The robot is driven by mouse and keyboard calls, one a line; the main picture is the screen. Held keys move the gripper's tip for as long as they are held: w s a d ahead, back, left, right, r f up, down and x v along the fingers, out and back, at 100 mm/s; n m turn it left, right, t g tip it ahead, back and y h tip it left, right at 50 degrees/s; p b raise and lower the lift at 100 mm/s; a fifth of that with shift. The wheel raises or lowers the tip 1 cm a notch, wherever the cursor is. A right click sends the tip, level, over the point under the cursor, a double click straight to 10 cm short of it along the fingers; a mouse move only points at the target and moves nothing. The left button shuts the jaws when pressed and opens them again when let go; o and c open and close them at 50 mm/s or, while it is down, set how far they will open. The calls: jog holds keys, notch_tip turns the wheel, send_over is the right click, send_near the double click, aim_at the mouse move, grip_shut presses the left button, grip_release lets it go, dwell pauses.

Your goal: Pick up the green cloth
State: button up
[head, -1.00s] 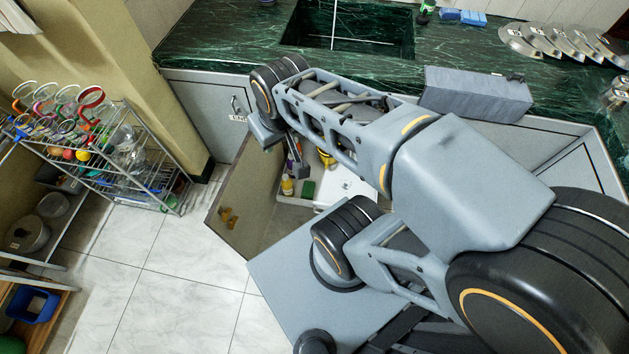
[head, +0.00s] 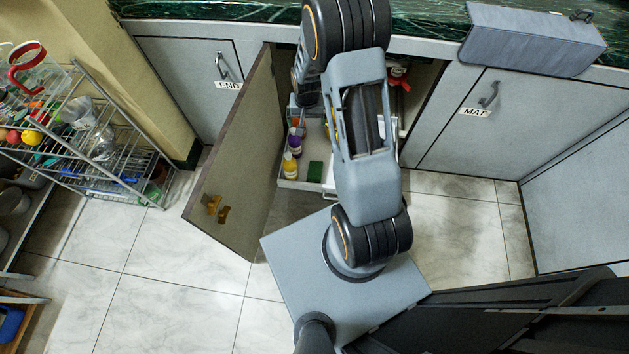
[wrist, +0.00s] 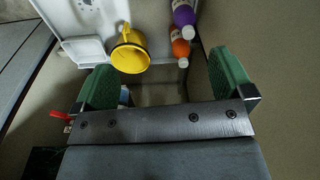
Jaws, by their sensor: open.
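A small green piece (head: 315,171) lies at the front of the white pull-out tray (head: 300,185) in the open cabinet. It may be the green cloth, but I cannot tell for sure. My gripper (wrist: 163,68) is open and empty, its two green fingers apart in the wrist view. In the head view my arm hides most of it at the cabinet opening. Beyond the fingers are a yellow mug (wrist: 130,52), a purple bottle (wrist: 184,16) and an orange bottle (wrist: 180,46). I cannot make out a cloth in the wrist view.
The open cabinet door (head: 235,155) stands left of my arm. Bottles (head: 291,165) stand at the tray's left side. A wire rack (head: 90,150) is at far left. A grey box (head: 530,38) rests on the counter edge. Floor tiles at right are clear.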

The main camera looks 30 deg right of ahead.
jog(key=m+g+b, duration=0.1)
jog(key=m+b, duration=0.1)
jog(key=b, duration=0.6)
send_over(315, 170)
notch_tip(315, 170, down, 30)
jog(key=shift+r, duration=0.25)
jog(key=shift+f+b, duration=1.55)
jog(key=shift+f, duration=1.6)
jog(key=shift+c, duration=0.3)
